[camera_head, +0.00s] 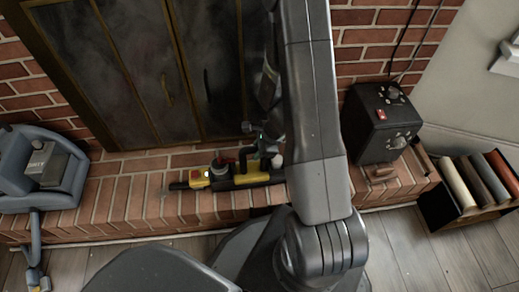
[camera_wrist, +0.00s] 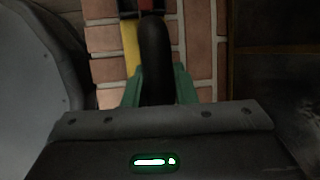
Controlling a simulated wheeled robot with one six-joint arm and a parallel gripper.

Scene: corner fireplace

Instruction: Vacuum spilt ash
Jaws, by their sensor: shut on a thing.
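A yellow and black handheld vacuum (camera_head: 225,180) is at the brick hearth's top, its dark nozzle pointing left. My gripper (camera_head: 264,155) is at the vacuum's right part, partly hidden by my arm. In the wrist view, my gripper's green fingers (camera_wrist: 158,88) are shut on the vacuum's black handle (camera_wrist: 155,55), with a strip of its yellow body (camera_wrist: 131,45) beside it. A faint greyish patch, possibly ash (camera_head: 166,194), shows by the nozzle tip; I cannot tell its extent. I cannot tell whether the vacuum touches the bricks.
The brick hearth (camera_head: 145,205) runs below closed dark fireplace doors (camera_head: 130,70). A grey-blue cleaning machine (camera_head: 40,170) stands at left. A black box with dials (camera_head: 380,125) and a dark crate of rolls (camera_head: 450,195) stand at right. The hearth left of the nozzle looks clear.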

